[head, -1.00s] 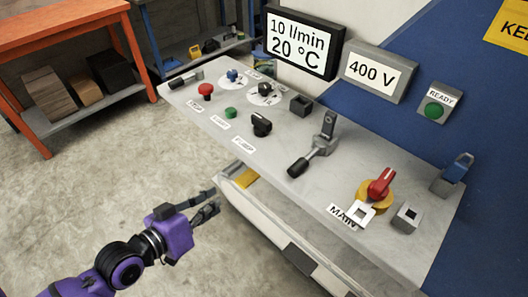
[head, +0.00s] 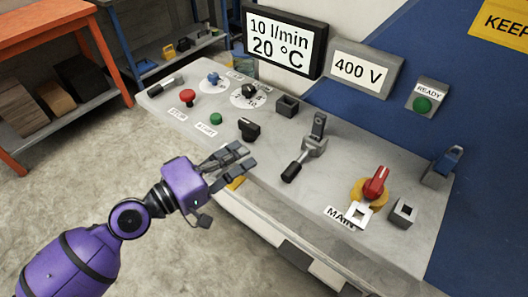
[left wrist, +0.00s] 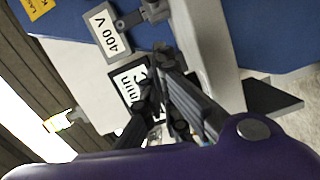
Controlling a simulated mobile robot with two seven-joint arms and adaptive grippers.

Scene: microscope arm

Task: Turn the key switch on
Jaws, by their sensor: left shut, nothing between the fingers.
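The sloped grey control panel (head: 330,185) carries several controls. I cannot tell for certain which one is the key switch. A black turn knob (head: 249,129) sits near the panel's front edge, and a red handle on a yellow base (head: 373,186) stands by the MAIN label. My left gripper (head: 238,157) is shut and empty, just in front of and below the black knob. It covers the place below that knob, and I cannot tell whether it touches the panel. In the left wrist view its dark fingers (left wrist: 165,85) point toward the displays. My right gripper is not in view.
A grey-black lever (head: 303,156) stands right of the knob, with a black box (head: 287,106) behind it. Red (head: 187,97) and green (head: 216,119) buttons lie left. A 400 V display (head: 360,70) stands behind. Floor in front is clear.

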